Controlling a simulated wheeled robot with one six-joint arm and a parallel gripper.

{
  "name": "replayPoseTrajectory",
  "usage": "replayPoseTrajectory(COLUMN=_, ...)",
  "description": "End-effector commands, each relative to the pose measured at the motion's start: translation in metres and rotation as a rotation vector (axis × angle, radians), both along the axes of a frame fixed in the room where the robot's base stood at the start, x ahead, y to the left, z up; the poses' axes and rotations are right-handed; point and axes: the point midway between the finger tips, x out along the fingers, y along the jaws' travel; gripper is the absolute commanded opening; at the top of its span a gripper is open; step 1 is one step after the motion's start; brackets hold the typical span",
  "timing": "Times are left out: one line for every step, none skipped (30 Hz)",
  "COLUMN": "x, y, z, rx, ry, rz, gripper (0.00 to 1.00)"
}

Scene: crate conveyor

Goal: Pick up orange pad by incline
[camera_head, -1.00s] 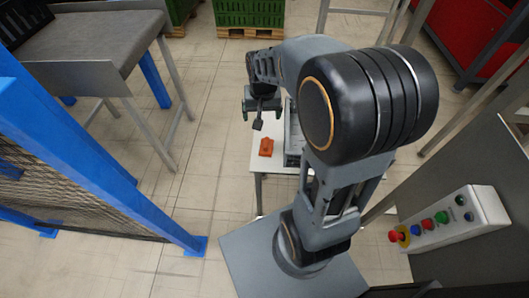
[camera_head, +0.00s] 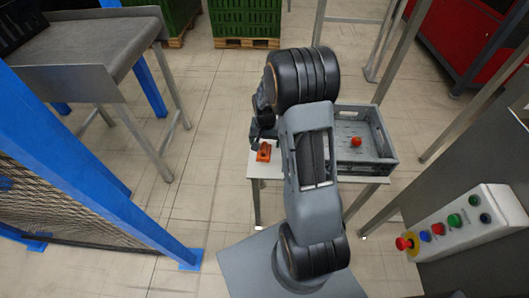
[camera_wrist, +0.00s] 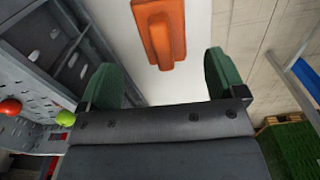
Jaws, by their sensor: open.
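The orange pad (camera_head: 264,152) lies on the left end of a small white table (camera_head: 352,193), beside a grey crate. In the wrist view the orange pad (camera_wrist: 159,30) shows at the top centre, ahead of the fingers and cut by the frame's top edge. My gripper (camera_wrist: 165,78) is open and empty, with its two green-padded fingers apart and the pad between their lines, not touched.
The grey crate (camera_head: 385,150) stands right of the pad and holds a red round item (camera_head: 356,142). An incline belt (camera_head: 80,62) stands at the left behind blue posts. A control box (camera_head: 470,225) is at the right. Green crates (camera_head: 244,17) stand on a pallet behind.

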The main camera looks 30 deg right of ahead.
Motion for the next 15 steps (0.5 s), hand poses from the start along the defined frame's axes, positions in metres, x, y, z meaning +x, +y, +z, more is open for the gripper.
replayPoseTrajectory(x=0.0, y=0.0, z=-0.002, rx=0.0, ry=0.0, rz=0.0, gripper=0.89)
replayPoseTrajectory(x=0.0, y=0.0, z=-0.003, rx=0.0, ry=0.0, rz=0.001, gripper=0.89)
replayPoseTrajectory(x=0.0, y=0.001, z=-0.006, rx=0.0, ry=0.0, rz=0.001, gripper=0.89)
replayPoseTrajectory(x=0.0, y=0.001, z=-0.009, rx=0.001, ry=0.001, rz=0.001, gripper=0.89)
replayPoseTrajectory(x=-0.001, y=0.002, z=-0.012, rx=0.0, ry=0.002, rz=0.001, gripper=0.89)
replayPoseTrajectory(x=-0.001, y=0.003, z=-0.018, rx=0.001, ry=0.003, rz=0.001, gripper=0.89)
replayPoseTrajectory(x=-0.001, y=0.003, z=-0.023, rx=0.0, ry=0.002, rz=0.001, gripper=0.89)
replayPoseTrajectory(x=-0.002, y=0.004, z=-0.027, rx=0.0, ry=0.002, rz=0.001, gripper=0.89)
replayPoseTrajectory(x=-0.002, y=0.005, z=-0.032, rx=0.001, ry=0.003, rz=0.001, gripper=0.89)
replayPoseTrajectory(x=-0.002, y=0.006, z=-0.036, rx=0.0, ry=0.002, rz=0.001, gripper=0.89)
replayPoseTrajectory(x=-0.002, y=0.005, z=-0.04, rx=0.0, ry=0.001, rz=0.001, gripper=0.89)
replayPoseTrajectory(x=-0.002, y=0.005, z=-0.044, rx=0.0, ry=0.002, rz=0.001, gripper=0.89)
replayPoseTrajectory(x=-0.002, y=0.005, z=-0.047, rx=0.001, ry=0.001, rz=0.001, gripper=0.89)
replayPoseTrajectory(x=-0.002, y=0.005, z=-0.049, rx=0.001, ry=0.001, rz=0.001, gripper=0.89)
replayPoseTrajectory(x=-0.001, y=0.005, z=-0.051, rx=0.0, ry=0.0, rz=0.001, gripper=0.89)
